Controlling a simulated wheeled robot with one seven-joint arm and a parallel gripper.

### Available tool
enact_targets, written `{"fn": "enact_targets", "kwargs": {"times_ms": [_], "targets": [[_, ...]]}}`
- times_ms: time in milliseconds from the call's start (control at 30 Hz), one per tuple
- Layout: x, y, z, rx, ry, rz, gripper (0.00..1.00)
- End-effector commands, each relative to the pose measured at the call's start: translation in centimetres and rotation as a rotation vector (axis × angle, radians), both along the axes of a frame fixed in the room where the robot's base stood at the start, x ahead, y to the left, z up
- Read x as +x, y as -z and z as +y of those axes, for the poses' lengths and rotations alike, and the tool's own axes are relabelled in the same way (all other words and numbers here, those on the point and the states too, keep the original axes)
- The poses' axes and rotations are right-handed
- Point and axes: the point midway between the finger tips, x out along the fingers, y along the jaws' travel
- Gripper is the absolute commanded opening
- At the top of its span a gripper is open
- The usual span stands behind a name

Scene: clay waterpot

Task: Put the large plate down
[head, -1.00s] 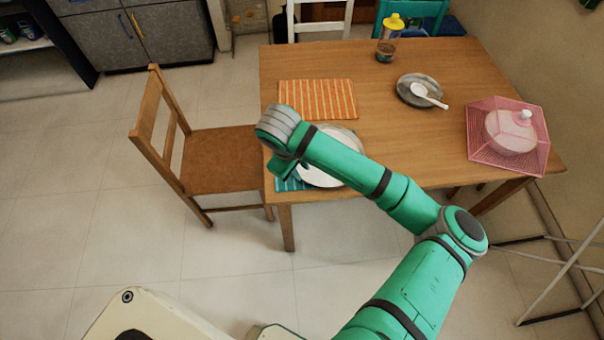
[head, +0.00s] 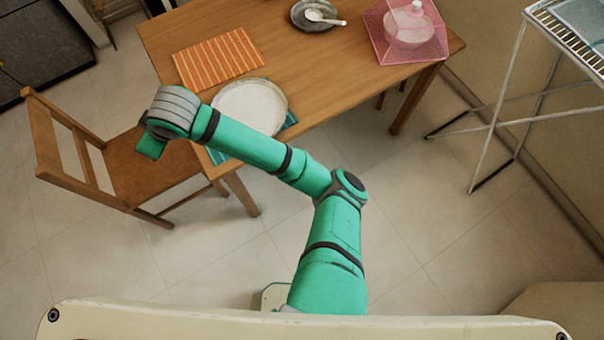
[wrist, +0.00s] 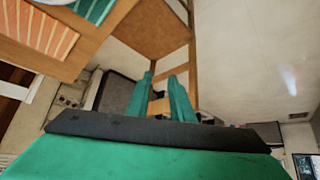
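The large plate (head: 251,106) is white, round and speckled. It lies flat on a teal striped placemat (head: 217,157) at the table's near corner, with nothing gripping it. My gripper (wrist: 163,82) is open and empty, its two green fingers apart in the wrist view. In the head view my wrist hangs left of the plate, off the table edge and over the chair side; the fingers are mostly hidden there. The teal placemat also shows at the top of the wrist view (wrist: 94,9).
The wooden table (head: 330,75) also holds an orange striped placemat (head: 217,58), a grey plate (head: 301,14) with a white spoon (head: 325,18), and a pink mesh cover (head: 378,42). A wooden chair (head: 150,170) stands at the left. A drying rack (head: 500,110) stands at the right.

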Motion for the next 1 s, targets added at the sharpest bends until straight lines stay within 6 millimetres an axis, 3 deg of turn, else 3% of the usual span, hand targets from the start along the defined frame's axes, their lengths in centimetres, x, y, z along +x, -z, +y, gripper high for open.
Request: {"fn": "enact_targets", "kwargs": {"times_ms": [100,200,467,733,1000], "targets": [[-0.6,-1.8,2.8,0.189,0.046,0.031,0.21],[-0.5,-3.5,4.2,0.337,0.098,0.049,0.21],[1.0,-6.3,4.3,0.662,0.289,0.077,0.21],[2.9,-5.6,0.0,0.889,0.550,0.068,0.21],[2.7,-1.4,-7.3,0.988,0.836,0.005,0.21]]}}
